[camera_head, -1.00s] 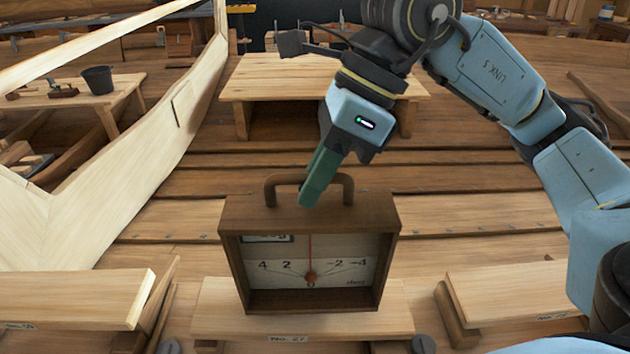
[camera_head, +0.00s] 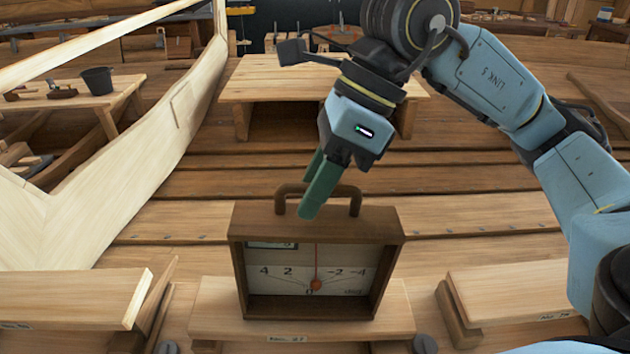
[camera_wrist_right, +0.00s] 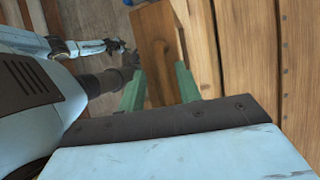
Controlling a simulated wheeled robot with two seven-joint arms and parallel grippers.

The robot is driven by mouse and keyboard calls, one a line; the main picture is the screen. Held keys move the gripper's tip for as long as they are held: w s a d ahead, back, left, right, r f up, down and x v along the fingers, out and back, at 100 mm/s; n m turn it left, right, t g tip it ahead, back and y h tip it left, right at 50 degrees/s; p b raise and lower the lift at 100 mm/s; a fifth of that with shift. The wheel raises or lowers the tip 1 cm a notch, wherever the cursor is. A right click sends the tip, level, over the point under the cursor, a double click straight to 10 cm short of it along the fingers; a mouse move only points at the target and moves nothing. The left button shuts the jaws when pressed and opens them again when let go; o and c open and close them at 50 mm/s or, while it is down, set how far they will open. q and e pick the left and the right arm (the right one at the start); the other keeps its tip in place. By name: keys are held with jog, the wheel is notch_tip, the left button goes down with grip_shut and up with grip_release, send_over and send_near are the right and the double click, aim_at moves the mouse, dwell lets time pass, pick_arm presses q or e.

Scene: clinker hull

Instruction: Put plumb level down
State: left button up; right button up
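The plumb level (camera_head: 397,250) is a brown wooden box with a pale dial, a red needle near the middle and a brown handle on top. It stands upright on a short plank (camera_head: 215,312) in the head view. My right gripper (camera_head: 314,190) is just above it, with its green fingers apart around the handle. In the right wrist view the level's brown top (camera_wrist_right: 152,40) lies between the spread fingers of the right gripper (camera_wrist_right: 160,85). My left gripper is outside the head view; a small arm end at the wrist view's upper left is too small to read.
Pale planks on supports stand at the left (camera_head: 75,295) and right (camera_head: 515,290). A low wooden table (camera_head: 325,85) is behind my gripper. A pale hull frame (camera_head: 185,110) rises at the left, with a bench holding a dark bucket (camera_head: 97,80) beyond it.

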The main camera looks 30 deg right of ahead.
jog(key=shift+r, duration=0.1)
jog(key=shift+r+p, duration=0.6)
jog(key=shift+p, duration=0.1)
jog(key=v, duration=1.1)
jog(key=shift+d+r, duration=0.2)
